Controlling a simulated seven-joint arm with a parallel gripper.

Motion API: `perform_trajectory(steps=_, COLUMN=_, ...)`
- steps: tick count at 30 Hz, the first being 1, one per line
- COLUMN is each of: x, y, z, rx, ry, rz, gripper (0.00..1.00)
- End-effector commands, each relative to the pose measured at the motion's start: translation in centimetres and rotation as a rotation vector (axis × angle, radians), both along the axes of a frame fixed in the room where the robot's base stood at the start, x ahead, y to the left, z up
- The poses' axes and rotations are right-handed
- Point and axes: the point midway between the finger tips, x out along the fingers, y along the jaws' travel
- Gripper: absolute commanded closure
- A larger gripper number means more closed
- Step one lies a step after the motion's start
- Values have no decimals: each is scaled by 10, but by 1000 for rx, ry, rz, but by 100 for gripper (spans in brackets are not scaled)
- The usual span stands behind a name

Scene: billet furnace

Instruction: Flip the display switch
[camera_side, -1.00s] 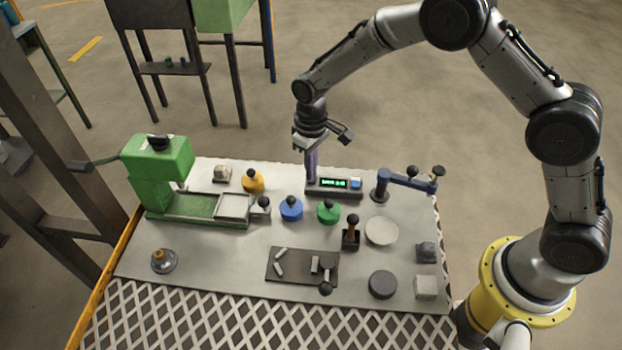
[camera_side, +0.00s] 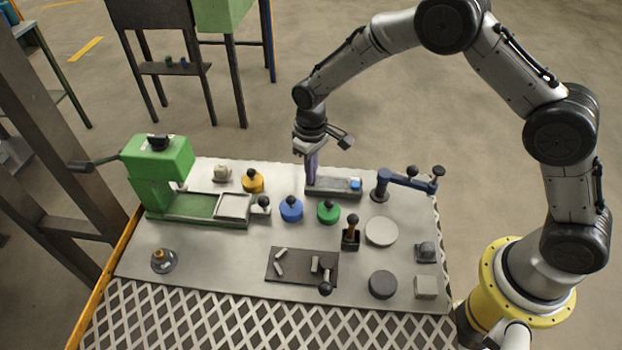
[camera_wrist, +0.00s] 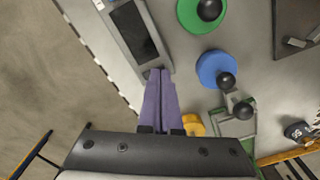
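The display unit (camera_side: 333,193) is a low grey box at the back edge of the table, with a blue part (camera_side: 356,183) at its right end. Its screen is dark in both views; in the wrist view the screen (camera_wrist: 133,30) shows as a black strip. My gripper (camera_side: 311,181) points down at the left end of the unit. In the wrist view its purple fingers (camera_wrist: 160,72) lie together with nothing visible between them, their tips at the unit's end. The switch is not visible; the fingers may hide it. Whether they touch it, I cannot tell.
Blue (camera_side: 291,209), green (camera_side: 328,212) and yellow (camera_side: 253,182) knobbed weights stand in front and left. A blue-armed lever (camera_side: 405,181) stands right of the unit. A green press (camera_side: 160,170) stands at the left. Free floor lies behind the table edge.

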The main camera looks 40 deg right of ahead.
Motion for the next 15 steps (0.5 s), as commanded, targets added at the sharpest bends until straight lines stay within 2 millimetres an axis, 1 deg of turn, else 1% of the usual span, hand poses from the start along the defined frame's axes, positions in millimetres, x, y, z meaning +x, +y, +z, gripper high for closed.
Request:
perform_trajectory(steps=3, x=0, y=0, z=-2, rx=0, ry=0, rz=0, gripper=100)
perform_trajectory(steps=6, x=0, y=0, z=-1, rx=0, ry=0, rz=0, gripper=100)
perform_trajectory(steps=15, x=0, y=0, z=21, rx=1, ry=-2, rz=0, gripper=100)
